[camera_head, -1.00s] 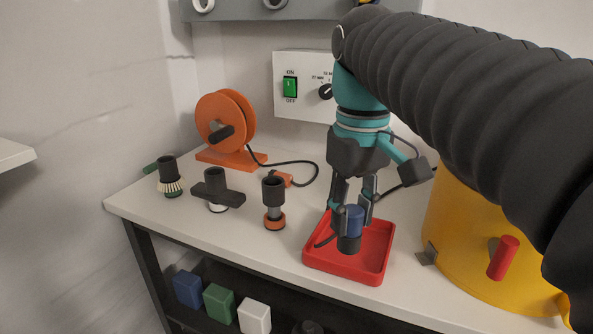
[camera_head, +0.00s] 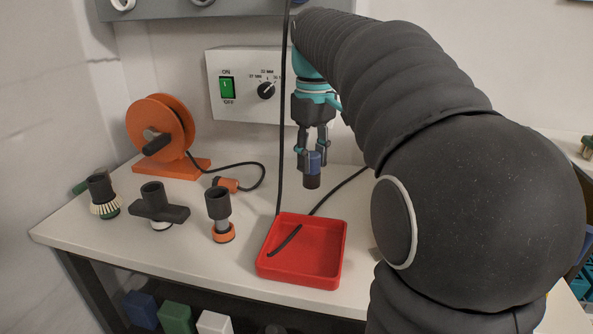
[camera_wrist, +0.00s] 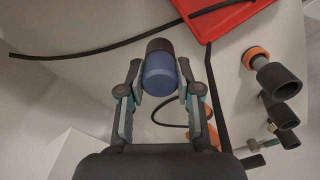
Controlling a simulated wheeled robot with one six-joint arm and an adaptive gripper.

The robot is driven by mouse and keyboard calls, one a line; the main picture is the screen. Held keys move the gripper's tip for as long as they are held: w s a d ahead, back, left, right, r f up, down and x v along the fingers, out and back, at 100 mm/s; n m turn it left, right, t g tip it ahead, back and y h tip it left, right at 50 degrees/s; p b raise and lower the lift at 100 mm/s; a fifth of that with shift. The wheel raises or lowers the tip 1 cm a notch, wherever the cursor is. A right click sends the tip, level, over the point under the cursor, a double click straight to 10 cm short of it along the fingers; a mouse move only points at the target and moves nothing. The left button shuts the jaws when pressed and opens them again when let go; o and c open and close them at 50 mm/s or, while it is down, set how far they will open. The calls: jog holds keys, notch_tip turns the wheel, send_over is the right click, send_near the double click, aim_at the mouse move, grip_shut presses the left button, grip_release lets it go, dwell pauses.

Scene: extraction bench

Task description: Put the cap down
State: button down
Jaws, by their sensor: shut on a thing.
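The cap (camera_head: 313,166) is a small cylinder with a blue upper part and a dark lower part. My gripper (camera_head: 312,158) is shut on it and holds it upright in the air, above and behind the red tray. In the wrist view the cap (camera_wrist: 160,72) sits between the two fingers of my gripper (camera_wrist: 160,85), with its blue end toward the camera. The red tray (camera_head: 340,250) lies on the bench below; its edge also shows in the wrist view (camera_wrist: 212,22). Only a dark cable end lies across the tray.
Three dark nozzle tools stand left of the tray: a brush (camera_head: 104,195), a wide head (camera_head: 160,205) and an orange-ringed one (camera_head: 219,215). Behind are an orange reel (camera_head: 160,130) and a switch box (camera_head: 240,85). A black hose (camera_head: 284,120) hangs near my gripper.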

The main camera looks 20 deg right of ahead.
jog(key=shift+w+d+f+b, duration=0.1)
jog(key=shift+w+d+f, duration=0.3)
jog(key=shift+f, duration=0.7)
jog(key=shift+w+d+f+b, duration=0.2)
jog(key=shift+w+f, duration=0.35)
jog(key=shift+f, duration=0.6)
jog(key=shift+w+d+f+b, duration=0.1)
jog(key=shift+w+d+f, duration=0.35)
jog(key=shift+f, duration=0.65)
jog(key=shift+w+f, duration=0.15)
jog(key=c, duration=0.8)
grip_release()
jog(key=shift+r+p, duration=0.65)
jog(key=shift+r, duration=3.15)
